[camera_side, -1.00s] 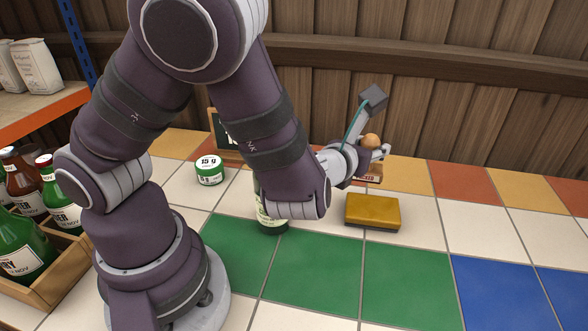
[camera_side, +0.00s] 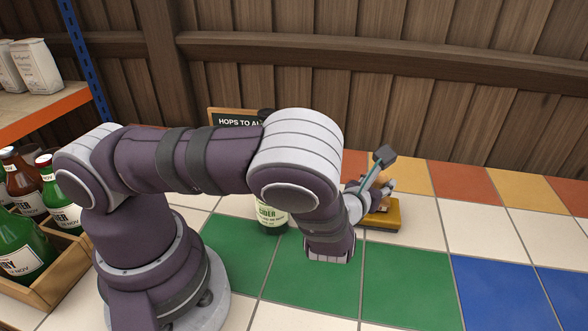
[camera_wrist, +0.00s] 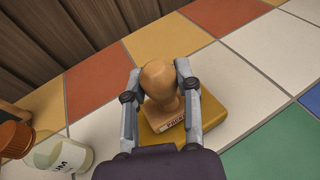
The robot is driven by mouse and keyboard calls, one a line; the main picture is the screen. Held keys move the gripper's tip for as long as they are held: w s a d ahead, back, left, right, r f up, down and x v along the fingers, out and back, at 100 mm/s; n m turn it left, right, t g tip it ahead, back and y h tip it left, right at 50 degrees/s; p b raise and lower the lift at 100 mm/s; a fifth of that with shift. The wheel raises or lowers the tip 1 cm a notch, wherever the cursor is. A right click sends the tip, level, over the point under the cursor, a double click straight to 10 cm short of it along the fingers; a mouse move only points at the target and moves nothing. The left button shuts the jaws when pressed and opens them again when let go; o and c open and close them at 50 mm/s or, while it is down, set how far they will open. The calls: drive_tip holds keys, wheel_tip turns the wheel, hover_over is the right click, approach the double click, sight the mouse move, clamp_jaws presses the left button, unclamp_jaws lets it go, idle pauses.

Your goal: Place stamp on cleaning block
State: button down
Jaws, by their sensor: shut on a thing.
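The wooden stamp (camera_wrist: 163,97), with a round knob and a lettered base, is between the two fingers of my gripper (camera_wrist: 159,78) in the wrist view. The gripper is shut on its knob. The yellow cleaning block (camera_wrist: 211,119) lies flat on the tiles directly beneath the stamp. The stamp appears upright over the block; whether its base touches the block I cannot tell. In the side view, my gripper (camera_side: 385,187) is low over the cleaning block (camera_side: 387,217), and my wrist hides much of the stamp.
A crate (camera_side: 42,278) of bottles is at far left. Tiles to the right are clear.

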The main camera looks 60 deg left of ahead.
drive_tip(key=c, duration=0.8)
unclamp_jaws()
drive_tip(key=shift+f, duration=0.1)
